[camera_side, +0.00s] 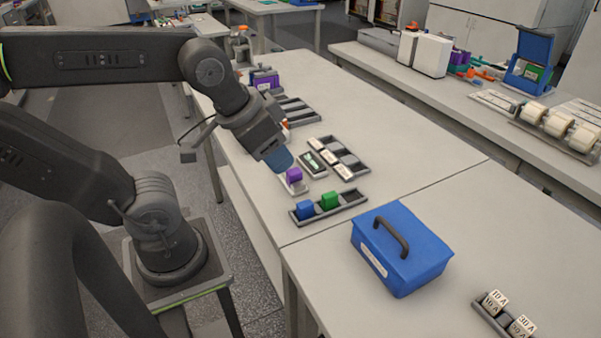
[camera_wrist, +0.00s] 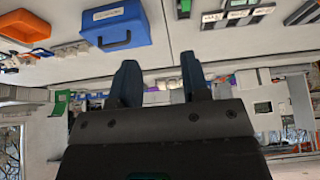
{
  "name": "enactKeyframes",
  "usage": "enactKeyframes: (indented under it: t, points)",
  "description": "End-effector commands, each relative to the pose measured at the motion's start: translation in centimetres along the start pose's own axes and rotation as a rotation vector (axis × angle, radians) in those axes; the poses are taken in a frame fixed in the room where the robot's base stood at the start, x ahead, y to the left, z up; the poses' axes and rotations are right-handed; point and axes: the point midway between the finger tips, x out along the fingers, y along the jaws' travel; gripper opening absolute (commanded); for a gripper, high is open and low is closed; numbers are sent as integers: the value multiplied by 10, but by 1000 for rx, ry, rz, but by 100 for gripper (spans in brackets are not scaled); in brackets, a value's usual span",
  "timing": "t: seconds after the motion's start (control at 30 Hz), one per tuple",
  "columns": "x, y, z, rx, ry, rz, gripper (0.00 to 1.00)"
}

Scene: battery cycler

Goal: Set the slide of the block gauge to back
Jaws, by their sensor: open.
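No part is clearly marked as the block gauge. A purple block (camera_side: 294,175) sits on a small pale base (camera_side: 293,188) near the table's left edge; it may be the gauge's slide, but I cannot tell. Beside it lies a small dark-framed piece with a green and white face (camera_side: 313,163). My gripper (camera_side: 278,160) points down just above and left of the purple block, with blue fingers; contact cannot be made out. In the wrist view my gripper's two dark blue fingers (camera_wrist: 161,80) stand apart with nothing between them.
A dark tray (camera_side: 350,203) holds a blue and a green block. A tray of white labelled blocks (camera_side: 348,172) lies behind the gripper's right. A blue handled box (camera_side: 425,262) stands in front right, also in the wrist view (camera_wrist: 120,32). The table's right middle is clear.

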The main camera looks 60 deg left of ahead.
Motion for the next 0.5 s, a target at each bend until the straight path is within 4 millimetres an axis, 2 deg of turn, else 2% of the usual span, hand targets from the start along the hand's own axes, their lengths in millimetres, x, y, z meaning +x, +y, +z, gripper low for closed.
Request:
enactKeyframes:
  t: [0.1,0.2,0.27,0.37,0.5]
  points:
    - [0,0,0,0,0,0,43]
    - [0,-1,-1,-14,-4,-3,50]
    - [2,-5,-6,-58,-17,-11,50]
    - [9,-18,-20,-226,-65,-42,50]
    - [27,-58,-49,-634,-162,-126,50]
